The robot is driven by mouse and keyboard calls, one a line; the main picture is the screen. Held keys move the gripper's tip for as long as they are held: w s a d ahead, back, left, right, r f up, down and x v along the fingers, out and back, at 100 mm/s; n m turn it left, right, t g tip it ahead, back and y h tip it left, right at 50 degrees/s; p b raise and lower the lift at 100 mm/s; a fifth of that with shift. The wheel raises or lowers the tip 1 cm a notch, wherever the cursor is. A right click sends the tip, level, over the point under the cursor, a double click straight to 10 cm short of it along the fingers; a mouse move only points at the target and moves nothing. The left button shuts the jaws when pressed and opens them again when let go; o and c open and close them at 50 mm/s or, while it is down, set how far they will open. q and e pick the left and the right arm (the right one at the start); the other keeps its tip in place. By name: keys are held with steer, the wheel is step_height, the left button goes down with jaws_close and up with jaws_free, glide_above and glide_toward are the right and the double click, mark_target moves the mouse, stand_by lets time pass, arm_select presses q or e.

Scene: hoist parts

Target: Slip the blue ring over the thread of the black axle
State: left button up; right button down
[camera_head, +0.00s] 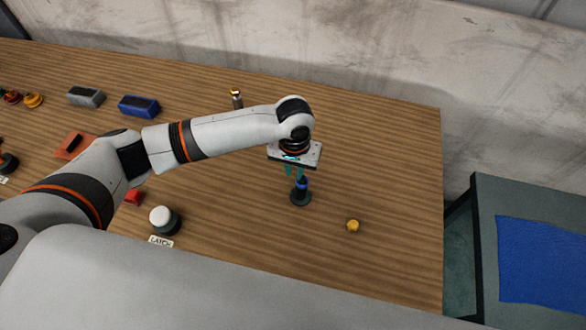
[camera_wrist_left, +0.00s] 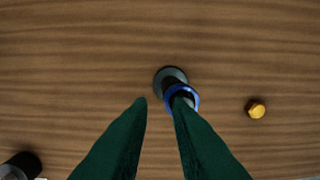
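The black axle (camera_head: 301,199) stands upright on the wooden table on a round dark base, below my left gripper. The blue ring (camera_wrist_left: 195,102) is around the axle's upper part in the left wrist view. It also shows as a small blue band on the axle in the head view (camera_head: 301,183). My left gripper (camera_wrist_left: 161,101) points down, its two green fingers apart with nothing between the tips. The right fingertip overlaps part of the ring in the wrist view; I cannot tell whether they touch. My right gripper is not in view.
A yellow nut (camera_head: 353,225) lies right of the axle. A white-topped dark button (camera_head: 164,219) stands to the left. The table's right side is mostly clear.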

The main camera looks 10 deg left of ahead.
arm_select(q)
steer(key=shift+s+d+f, duration=0.25)
steer(key=shift+s+f, duration=0.25)
steer(key=shift+f, duration=0.2)
steer(key=r, duration=0.3)
steer(key=w+r+b, duration=0.1)
steer(key=r, duration=0.2)
steer(key=shift+w+d+r, duration=0.15)
steer(key=shift+r, duration=0.15)
step_height(320, 180, up, 7)
steer(key=b, duration=0.1)
steer(key=shift+s+a, duration=0.25)
steer(key=shift+a, duration=0.1)
steer(key=shift+f, duration=0.1)
